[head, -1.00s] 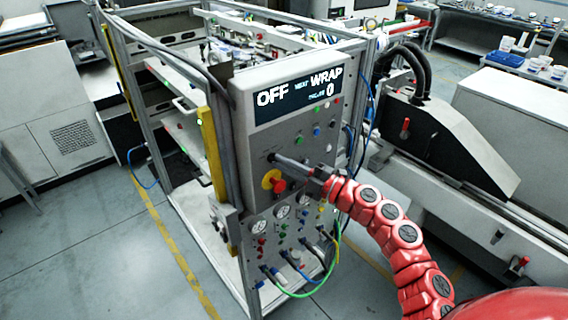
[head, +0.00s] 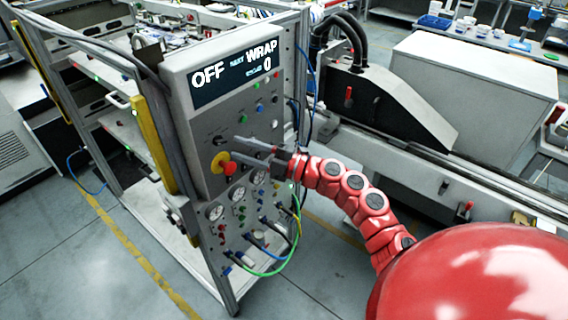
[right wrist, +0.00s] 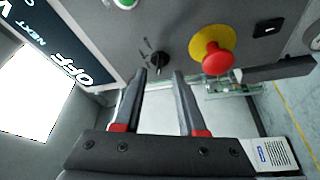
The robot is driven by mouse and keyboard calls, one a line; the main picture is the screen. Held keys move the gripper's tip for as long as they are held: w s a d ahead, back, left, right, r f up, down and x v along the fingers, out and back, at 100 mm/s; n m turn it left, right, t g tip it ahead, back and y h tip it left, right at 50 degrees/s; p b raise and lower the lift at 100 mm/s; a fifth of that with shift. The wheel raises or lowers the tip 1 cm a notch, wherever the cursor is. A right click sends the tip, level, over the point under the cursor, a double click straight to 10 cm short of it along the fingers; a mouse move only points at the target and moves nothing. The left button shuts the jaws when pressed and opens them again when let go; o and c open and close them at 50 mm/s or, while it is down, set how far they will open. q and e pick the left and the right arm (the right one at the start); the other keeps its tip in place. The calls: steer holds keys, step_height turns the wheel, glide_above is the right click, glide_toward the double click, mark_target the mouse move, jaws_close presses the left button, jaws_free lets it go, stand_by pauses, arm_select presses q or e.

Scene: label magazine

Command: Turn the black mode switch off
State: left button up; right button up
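The black mode switch (right wrist: 158,60) is a small dark knob on the grey control panel (head: 200,125), with small markings beside it in the right wrist view. It shows small in the head view (head: 218,141). My right gripper (head: 235,147) is in front of the panel with its fingers spread. In the right wrist view the gripper (right wrist: 160,74) has the knob just beyond and between its fingertips, apart from them as far as I can tell. The display (head: 235,72) reads "OFF", "NEXT WRAP" and a 0. My left gripper is not in view.
A red mushroom button on a yellow disc (right wrist: 212,57) sits close beside the switch. Gauges, small coloured buttons and looped cables (head: 262,270) are lower on the panel. A yellow post (head: 153,145) stands at the panel's left edge.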

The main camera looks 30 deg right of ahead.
steer(key=b+v, duration=0.3)
steer(key=v, duration=1.1)
steer(key=shift+b, duration=0.35)
